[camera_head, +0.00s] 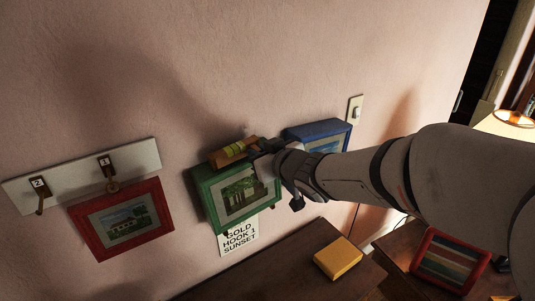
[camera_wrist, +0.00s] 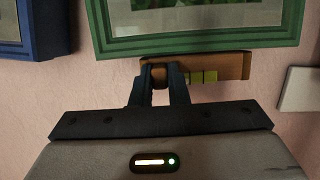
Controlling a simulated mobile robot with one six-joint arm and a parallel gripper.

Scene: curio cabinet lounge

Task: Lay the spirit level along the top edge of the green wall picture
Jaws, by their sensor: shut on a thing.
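The green wall picture (camera_head: 203,190) hangs on the pink wall, slightly tilted in the head view. Its green frame (camera_wrist: 200,46) also fills the top of the wrist view, which sees it upside down. The orange-brown spirit level (camera_head: 228,153), with a yellow-green vial section, lies lengthwise along the picture's top edge. In the wrist view the level (camera_wrist: 232,66) runs nearly parallel to the frame and right beside it. I cannot tell whether it rests on the frame. My gripper (camera_head: 259,150) is shut on the level near one end; its dark fingers (camera_wrist: 160,76) cover part of it.
A blue picture (camera_head: 335,127) hangs close to my wrist. A white hook board (camera_head: 78,172) holds a red picture (camera_head: 80,226) at left. A paper note (camera_head: 241,238) is below the green picture. A yellow block (camera_head: 338,259) and a red frame (camera_head: 429,237) lie on wooden furniture below.

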